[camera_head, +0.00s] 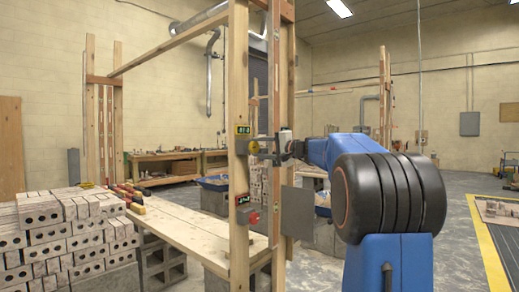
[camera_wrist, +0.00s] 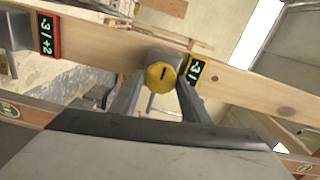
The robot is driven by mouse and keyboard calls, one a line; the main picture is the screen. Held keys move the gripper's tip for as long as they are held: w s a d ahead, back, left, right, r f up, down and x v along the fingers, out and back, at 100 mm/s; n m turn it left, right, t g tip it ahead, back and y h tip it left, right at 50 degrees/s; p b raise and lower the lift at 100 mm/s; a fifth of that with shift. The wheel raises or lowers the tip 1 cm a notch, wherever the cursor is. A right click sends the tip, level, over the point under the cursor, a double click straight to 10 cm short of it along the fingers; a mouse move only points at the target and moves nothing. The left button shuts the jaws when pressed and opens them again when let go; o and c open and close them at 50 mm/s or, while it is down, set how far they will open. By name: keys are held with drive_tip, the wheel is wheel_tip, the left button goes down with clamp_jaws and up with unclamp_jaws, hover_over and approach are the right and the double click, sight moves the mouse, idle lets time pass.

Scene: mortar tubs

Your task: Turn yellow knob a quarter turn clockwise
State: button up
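The yellow knob (camera_head: 254,147) sits on the near wooden post, below a small yellow-edged label (camera_head: 242,130). In the wrist view the yellow knob (camera_wrist: 161,76) faces me on a grey mount, with a short dark mark pointing nearly up, tilted slightly right. My gripper (camera_head: 268,153) is level with the knob, just to its right in the head view. In the wrist view the fingers of my gripper (camera_wrist: 160,88) are apart, one on either side of the knob. I cannot tell whether they touch it.
A red fixture (camera_head: 249,216) with a red-edged label (camera_head: 242,199) is lower on the same wooden post (camera_head: 238,80). A plank bench (camera_head: 190,225) and stacked bricks (camera_head: 60,235) stand at left. Open concrete floor lies at right, beside a yellow-edged mat (camera_head: 485,245).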

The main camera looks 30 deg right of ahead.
drive_tip(key=o, duration=0.3)
drive_tip(key=shift+s, duration=0.15)
drive_tip(key=v, duration=1.7)
drive_tip(key=shift+d, duration=0.1)
